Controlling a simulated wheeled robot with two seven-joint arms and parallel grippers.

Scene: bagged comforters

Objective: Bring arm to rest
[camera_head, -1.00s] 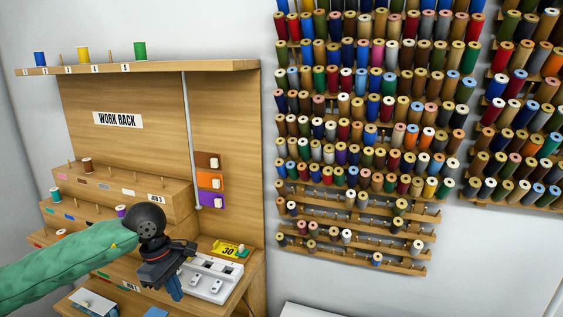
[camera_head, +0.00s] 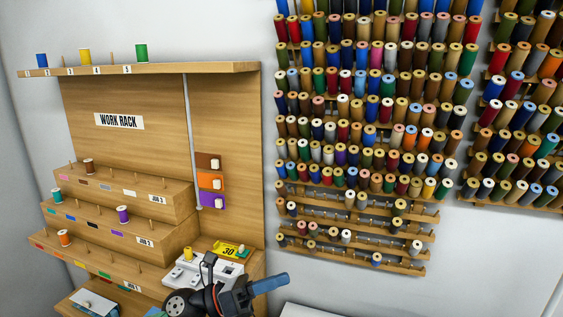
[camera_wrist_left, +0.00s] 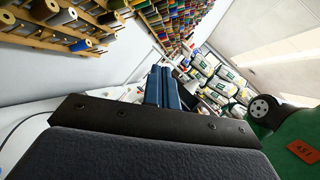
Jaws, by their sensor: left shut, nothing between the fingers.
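My left gripper (camera_head: 268,284) is at the bottom middle of the head view, below and right of the work rack (camera_head: 155,98). Its blue fingers point right and are together with nothing between them. In the left wrist view the blue fingers (camera_wrist_left: 162,88) lie side by side, shut and empty. The left forearm is mostly out of the head view. The right gripper is not in the head view; a green arm part with a dark round joint (camera_wrist_left: 262,110) of mine shows at the right of the left wrist view.
A wall rack of thread spools (camera_head: 370,100) fills the right side. A white device (camera_head: 200,268) with a yellow "30" tag (camera_head: 229,250) stands on the work rack's ledge near the gripper. Stepped shelves (camera_head: 120,225) hold a few spools. A white surface (camera_head: 310,309) shows at the bottom.

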